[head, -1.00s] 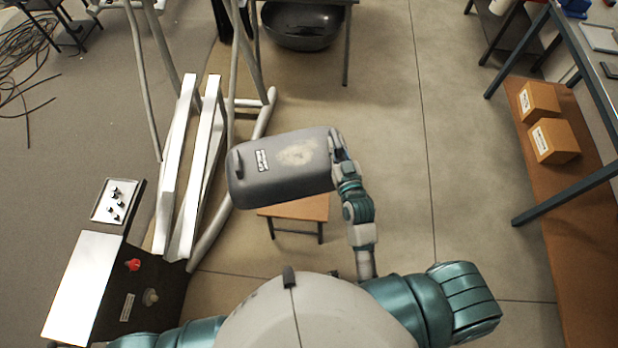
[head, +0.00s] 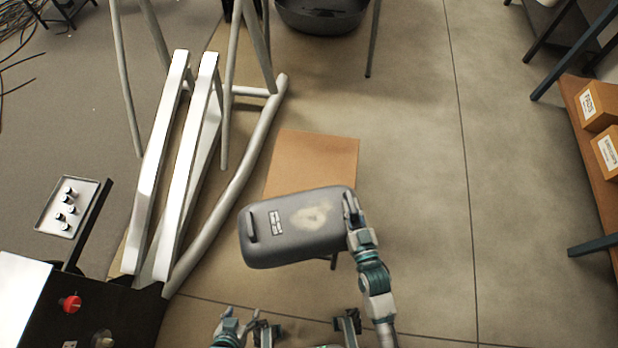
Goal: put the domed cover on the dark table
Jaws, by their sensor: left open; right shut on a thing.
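The domed cover (head: 295,228) is a grey rounded shell with a pale worn patch, a small label and a dark handle at its left end. My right gripper (head: 352,208) is shut on its right end and holds it up over the near part of a low wooden stool. My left gripper (head: 244,322) is open and empty at the bottom edge, below the cover and apart from it. At the top, a dark table leg (head: 373,40) shows beside a black basin; the tabletop is out of view. I cannot tell whether that is the dark table.
The brown stool (head: 315,160) stands behind the cover. White rails (head: 185,160) and grey tubes of a machine fill the left, with a black control box (head: 40,305) at lower left. Boxes (head: 600,105) sit on a right shelf. Floor between is clear.

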